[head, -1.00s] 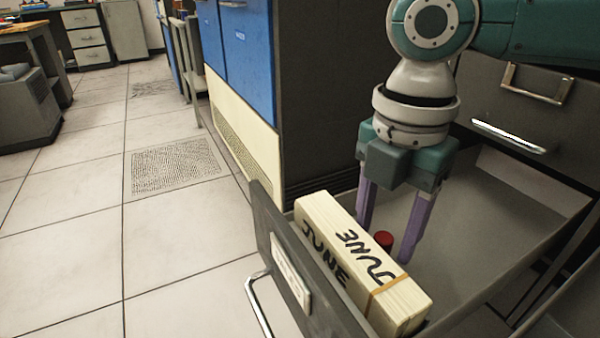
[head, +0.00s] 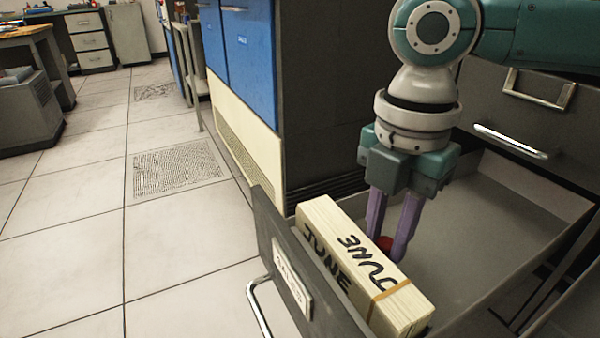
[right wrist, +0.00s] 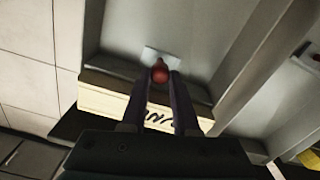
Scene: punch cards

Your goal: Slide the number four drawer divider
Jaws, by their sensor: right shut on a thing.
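My right gripper (head: 387,245) reaches down into the open drawer (head: 500,220), just behind a block of cards marked JUNE (head: 355,262). Its purple fingers are shut on a red knob (head: 384,242), which shows between the fingertips in the right wrist view (right wrist: 159,73). A small pale plate (right wrist: 160,54) lies next to the knob there. I cannot make out the rest of the divider or any number on it. The card block stands against the drawer's front panel, with a tan band around its near end. My left gripper is not in view.
The drawer's floor behind the gripper is empty. The drawer front has a label and a pull handle (head: 259,308). A closed drawer front (head: 540,100) stands behind at right, and a blue and cream cabinet (head: 246,125) to the left. Tiled floor is free at left.

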